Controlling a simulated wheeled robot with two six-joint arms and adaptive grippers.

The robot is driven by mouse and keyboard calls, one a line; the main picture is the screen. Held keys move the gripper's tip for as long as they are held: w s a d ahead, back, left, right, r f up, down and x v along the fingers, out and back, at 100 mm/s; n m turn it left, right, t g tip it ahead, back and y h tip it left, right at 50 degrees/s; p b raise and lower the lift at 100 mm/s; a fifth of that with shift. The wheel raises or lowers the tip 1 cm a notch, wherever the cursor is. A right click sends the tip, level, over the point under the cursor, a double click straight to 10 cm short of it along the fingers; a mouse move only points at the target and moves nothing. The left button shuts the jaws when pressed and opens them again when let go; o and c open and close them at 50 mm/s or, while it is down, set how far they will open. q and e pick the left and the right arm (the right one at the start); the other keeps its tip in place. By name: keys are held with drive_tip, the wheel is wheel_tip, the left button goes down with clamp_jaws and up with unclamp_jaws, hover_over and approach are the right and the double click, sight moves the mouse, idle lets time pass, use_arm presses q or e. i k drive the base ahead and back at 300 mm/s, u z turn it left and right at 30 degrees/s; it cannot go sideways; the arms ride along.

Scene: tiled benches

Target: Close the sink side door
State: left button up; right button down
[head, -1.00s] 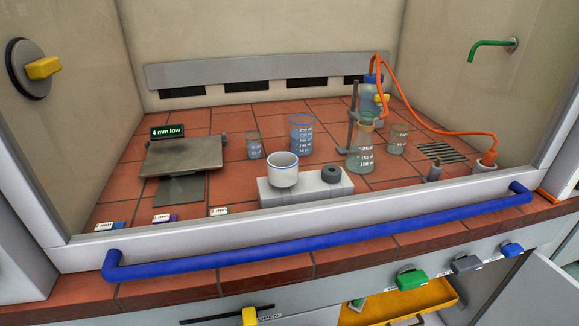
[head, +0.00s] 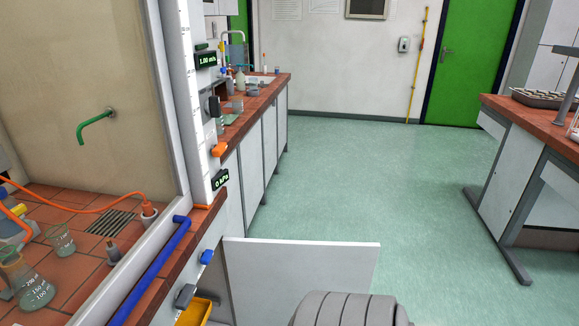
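A white cabinet door (head: 300,278) stands open under the right end of the fume hood bench. It swings out over the floor, and its lower part runs out of the picture. A sink (head: 262,79) is set in the bench further back along the left wall. The cupboard fronts (head: 252,170) under that bench look shut. Neither of my grippers shows. A grey ribbed part of my own body covers the bottom edge in front of the open door.
The fume hood's blue handle bar (head: 150,272) and blue valve knob (head: 206,257) are at left. A yellow tray (head: 194,312) sits below the bench. Green floor (head: 370,190) is clear up to the right bench (head: 540,125). A green room door (head: 475,60) is shut.

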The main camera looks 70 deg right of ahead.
sight(269, 279)
drive_tip(key=k, duration=1.6)
drive_tip(key=z, duration=2.8)
drive_tip(key=i, duration=4.3)
drive_tip(key=u, duration=4)
drive_tip(key=i, duration=0.5)
drive_tip(key=u, duration=0.1)
